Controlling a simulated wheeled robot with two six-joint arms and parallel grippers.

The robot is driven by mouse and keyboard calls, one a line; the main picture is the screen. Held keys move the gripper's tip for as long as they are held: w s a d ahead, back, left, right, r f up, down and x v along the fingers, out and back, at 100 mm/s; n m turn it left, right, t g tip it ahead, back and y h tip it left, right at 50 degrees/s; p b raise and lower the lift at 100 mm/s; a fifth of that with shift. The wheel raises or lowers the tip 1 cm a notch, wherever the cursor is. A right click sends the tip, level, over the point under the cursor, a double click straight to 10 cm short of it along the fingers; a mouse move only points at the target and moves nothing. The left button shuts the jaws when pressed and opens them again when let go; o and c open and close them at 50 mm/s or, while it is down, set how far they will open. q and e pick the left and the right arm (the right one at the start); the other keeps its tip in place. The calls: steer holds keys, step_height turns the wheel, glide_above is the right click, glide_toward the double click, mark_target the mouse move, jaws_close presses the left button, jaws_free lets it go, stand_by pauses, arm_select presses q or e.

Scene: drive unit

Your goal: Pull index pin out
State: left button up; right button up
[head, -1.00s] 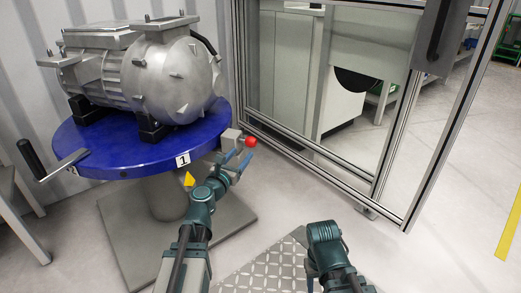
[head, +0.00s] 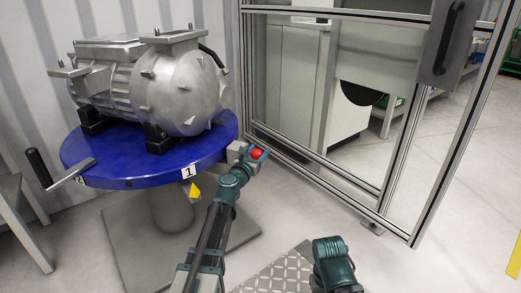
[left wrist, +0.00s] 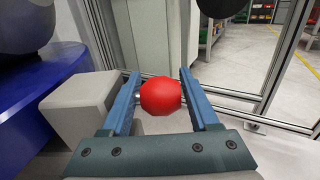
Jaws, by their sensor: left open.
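The index pin shows as a red ball knob (head: 256,154) on a grey block (head: 236,151) at the right edge of the blue round table (head: 150,163). My left gripper (head: 257,151) is at the knob, with a finger on each side of it. In the left wrist view the red knob (left wrist: 161,96) lies between the two blue fingers (left wrist: 160,92), with gaps on both sides. The gripper is open. The grey block (left wrist: 82,108) is left of the fingers there. My right arm shows at the bottom of the head view, but its fingertips are not visible.
A grey metal drive unit (head: 155,85) stands on the blue table. A crank with a black handle (head: 39,168) sticks out at its left. A framed glass guard (head: 330,100) stands close behind and right of the knob. The floor at right is free.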

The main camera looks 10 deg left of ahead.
arm_select(q)
steer(key=shift+w+d, duration=0.15)
steer(key=shift+w, duration=0.9)
steer(key=shift+c, duration=0.3)
jaws_close()
